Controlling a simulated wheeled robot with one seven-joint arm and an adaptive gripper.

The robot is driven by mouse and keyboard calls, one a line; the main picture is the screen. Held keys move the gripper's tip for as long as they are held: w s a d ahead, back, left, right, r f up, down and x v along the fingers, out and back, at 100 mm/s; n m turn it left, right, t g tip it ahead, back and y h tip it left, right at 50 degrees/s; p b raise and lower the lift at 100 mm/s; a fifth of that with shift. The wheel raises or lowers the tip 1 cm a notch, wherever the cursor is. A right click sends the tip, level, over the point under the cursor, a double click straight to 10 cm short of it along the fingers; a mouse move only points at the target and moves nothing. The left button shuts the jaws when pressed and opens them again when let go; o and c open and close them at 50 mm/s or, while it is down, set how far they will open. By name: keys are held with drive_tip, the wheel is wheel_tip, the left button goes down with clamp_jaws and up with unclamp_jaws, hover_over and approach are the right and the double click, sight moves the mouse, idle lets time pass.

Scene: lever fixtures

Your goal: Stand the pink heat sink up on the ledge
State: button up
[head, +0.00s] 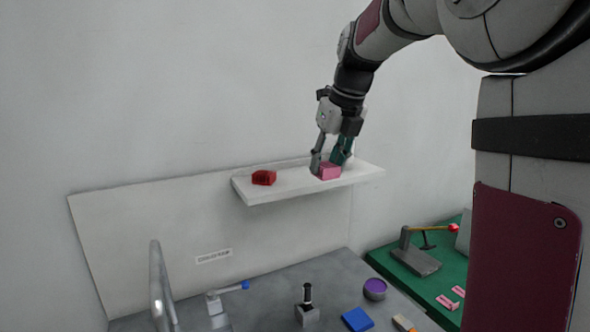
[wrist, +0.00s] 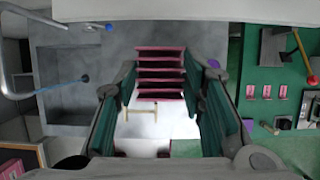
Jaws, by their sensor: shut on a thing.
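The pink heat sink (head: 330,172) is at the white ledge (head: 290,187), right of its middle in the head view. My gripper (head: 328,163) comes down on it from above, with one finger on each side. In the wrist view the heat sink (wrist: 160,76) shows its row of dark pink fins between the fingertips of my gripper (wrist: 161,80). The gripper is shut on it. I cannot tell whether its underside touches the ledge. The fingers hide part of its sides.
A dark red block (head: 264,178) lies on the ledge to the left. Below are a grey counter with a blue-tipped lever (head: 230,290), a black-handled fixture (head: 307,305), a purple-topped round thing (head: 375,288) and a blue block (head: 357,319). A green table (head: 385,262) holds a red-tipped lever.

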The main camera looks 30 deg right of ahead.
drive_tip(key=w+d, duration=0.1)
drive_tip(key=w, duration=0.4)
drive_tip(key=w+d+f, duration=0.1)
drive_tip(key=w, duration=0.4)
drive_tip(key=w+d, duration=0.1)
drive_tip(key=w, duration=0.3)
drive_tip(key=shift+w+d+f+p, duration=0.2)
drive_tip(key=shift+w+f+p, duration=0.1)
drive_tip(key=shift+w+p, duration=0.1)
drive_tip(key=shift+f+p, duration=0.55)
drive_tip(key=shift+f, duration=1.2)
drive_tip(key=shift+f, duration=0.15)
drive_tip(key=o, duration=1.2)
drive_tip(key=shift+o, duration=0.2)
